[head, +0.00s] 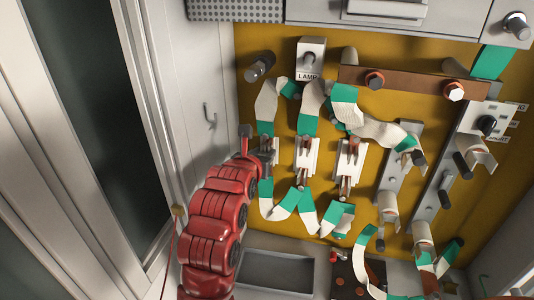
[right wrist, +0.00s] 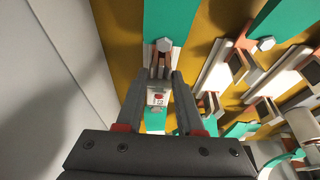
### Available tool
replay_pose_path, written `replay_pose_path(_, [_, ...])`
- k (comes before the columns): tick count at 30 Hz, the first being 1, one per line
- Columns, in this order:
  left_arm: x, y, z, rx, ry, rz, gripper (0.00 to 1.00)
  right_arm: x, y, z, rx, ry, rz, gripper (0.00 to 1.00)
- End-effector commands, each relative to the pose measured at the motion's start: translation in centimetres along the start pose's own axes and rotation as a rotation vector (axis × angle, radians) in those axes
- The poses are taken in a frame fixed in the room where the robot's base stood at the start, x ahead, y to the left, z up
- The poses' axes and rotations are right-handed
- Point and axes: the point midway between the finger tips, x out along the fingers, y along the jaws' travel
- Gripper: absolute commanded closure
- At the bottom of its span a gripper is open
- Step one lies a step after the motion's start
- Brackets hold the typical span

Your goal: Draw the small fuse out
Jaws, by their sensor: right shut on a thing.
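My right gripper (head: 265,158) is at the leftmost fuse holder (head: 274,145) on the yellow panel, at the end of my red arm. In the right wrist view its two grey fingers (right wrist: 159,82) are on either side of the small fuse (right wrist: 157,99), a pale body with a red mark, and shut on it. Copper clips (right wrist: 161,66) of the holder show just beyond the fingertips, below a hex bolt. I cannot tell whether the fuse still touches the clips. In the head view the fuse is hidden by the gripper. My left gripper is not in view.
Two more fuse holders (head: 307,160) (head: 349,163) stand close on the right, with white and green strips around them. A copper bar (head: 415,83) crosses above. A hook (head: 210,116) sticks out of the left wall. A grey tray (head: 277,271) lies below.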

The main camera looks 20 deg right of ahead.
Motion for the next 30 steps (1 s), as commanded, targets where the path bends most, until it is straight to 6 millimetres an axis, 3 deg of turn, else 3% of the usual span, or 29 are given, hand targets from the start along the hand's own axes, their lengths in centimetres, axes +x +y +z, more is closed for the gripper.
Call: replay_pose_path(30, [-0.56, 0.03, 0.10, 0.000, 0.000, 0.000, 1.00, -0.24, 0.02, -0.12, 0.000, 0.000, 0.000, 1.00])
